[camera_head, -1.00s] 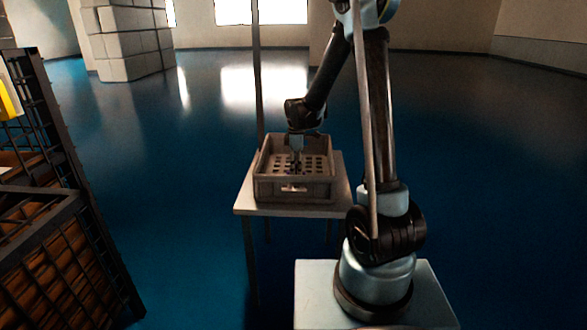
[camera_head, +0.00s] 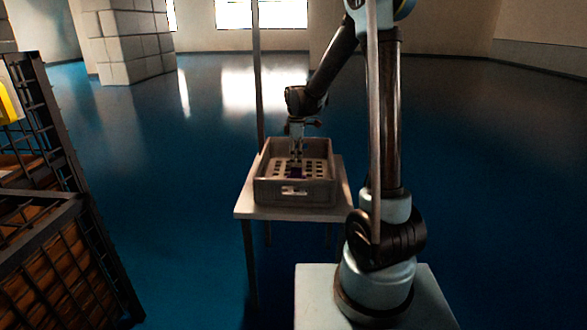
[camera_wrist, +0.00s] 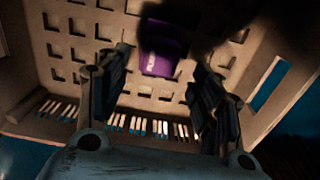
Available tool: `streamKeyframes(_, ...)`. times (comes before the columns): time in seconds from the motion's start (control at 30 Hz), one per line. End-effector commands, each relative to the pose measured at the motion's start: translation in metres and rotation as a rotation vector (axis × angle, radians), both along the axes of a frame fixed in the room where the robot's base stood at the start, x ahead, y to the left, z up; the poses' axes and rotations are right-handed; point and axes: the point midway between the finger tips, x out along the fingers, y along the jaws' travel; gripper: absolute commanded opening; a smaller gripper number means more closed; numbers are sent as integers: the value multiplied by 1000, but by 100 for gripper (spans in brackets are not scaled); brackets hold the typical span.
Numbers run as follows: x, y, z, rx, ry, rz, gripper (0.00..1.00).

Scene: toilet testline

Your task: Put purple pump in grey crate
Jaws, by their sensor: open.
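The grey crate (camera_head: 262,186) stands on a small table in the head view, and its perforated floor and slotted wall (camera_wrist: 40,85) fill much of the wrist view. The purple pump (camera_wrist: 158,58) lies inside the crate on its floor, partly in dark shadow. In the head view it is a small dark purple patch (camera_head: 297,174) below my gripper. My gripper (camera_head: 296,158) points down over the crate. In the wrist view its two fingers (camera_wrist: 160,80) are spread apart, with the pump showing beyond and between their tips, apart from them.
The small table (camera_head: 280,213) bears the crate and leaves a narrow bare edge around it. A thin upright pole (camera_head: 258,70) stands just behind the crate. A dark mesh cage (camera_head: 50,240) is at the left. Blue floor around is clear.

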Motion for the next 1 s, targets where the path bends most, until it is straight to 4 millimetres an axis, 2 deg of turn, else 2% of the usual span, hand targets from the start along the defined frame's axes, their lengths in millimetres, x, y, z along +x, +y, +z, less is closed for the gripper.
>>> streamKeyframes(0.1,0,0,21,0,0,0,60)
streamKeyframes(0.3,0,0,47,0,0,0,60)
streamKeyframes(0.57,-4,-5,62,1,-2,-18,60)
streamKeyframes(0.77,-34,-37,79,7,-18,-153,60)
streamKeyframes(1.0,-87,-86,95,22,-45,-389,60)
